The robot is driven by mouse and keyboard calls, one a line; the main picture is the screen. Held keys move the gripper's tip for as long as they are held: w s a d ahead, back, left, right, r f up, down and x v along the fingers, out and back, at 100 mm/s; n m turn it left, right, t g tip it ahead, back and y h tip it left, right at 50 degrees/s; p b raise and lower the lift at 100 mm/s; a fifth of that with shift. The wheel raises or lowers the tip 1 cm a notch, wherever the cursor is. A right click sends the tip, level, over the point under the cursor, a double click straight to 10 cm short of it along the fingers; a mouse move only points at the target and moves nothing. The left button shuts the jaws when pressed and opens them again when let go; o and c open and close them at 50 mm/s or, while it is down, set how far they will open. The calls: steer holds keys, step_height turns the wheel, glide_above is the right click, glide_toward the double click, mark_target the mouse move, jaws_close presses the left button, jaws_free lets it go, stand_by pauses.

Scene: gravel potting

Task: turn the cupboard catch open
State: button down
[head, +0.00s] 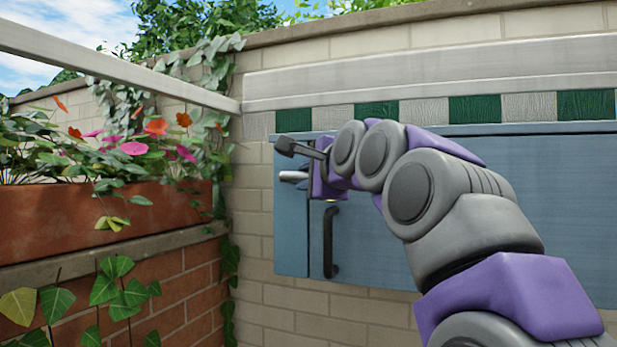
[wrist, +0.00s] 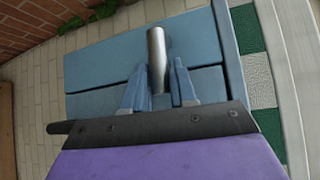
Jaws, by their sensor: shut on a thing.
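The cupboard (head: 290,235) is blue and hangs on the brick wall; its front also shows in the wrist view (wrist: 105,65). The catch is a silver metal bar near the cupboard's upper left in the head view (head: 293,176). In the wrist view the catch (wrist: 156,48) is a rounded bar between my gripper's blue-grey fingers. My gripper (wrist: 158,92) is shut on it, with the bar's end past the fingertips. In the head view my wrist hides the fingers and the catch's mount.
A dark upright door handle (head: 330,243) sits just below my wrist. A planter (head: 110,215) of flowers stands at the left on a brick wall, with ivy around it. A pale metal rail (head: 120,68) crosses the upper left. A green-and-white tile strip (head: 475,109) runs above the cupboard.

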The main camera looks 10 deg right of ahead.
steer(key=shift+f, duration=0.15)
steer(key=f+m+t+b, duration=0.1)
steer(key=m+t+b, duration=0.1)
steer(key=f+m+t+b, duration=0.2)
steer(key=shift+w+a, duration=0.2)
steer(key=shift+a, duration=0.15)
steer(key=shift+w+a+f+m+t+b, duration=0.2)
steer(key=shift+f+m+t+b, duration=0.1)
steer(key=shift+m+t+b, duration=0.4)
steer(key=c, duration=1)
jaws_free()
steer(key=shift+s+r, duration=0.1)
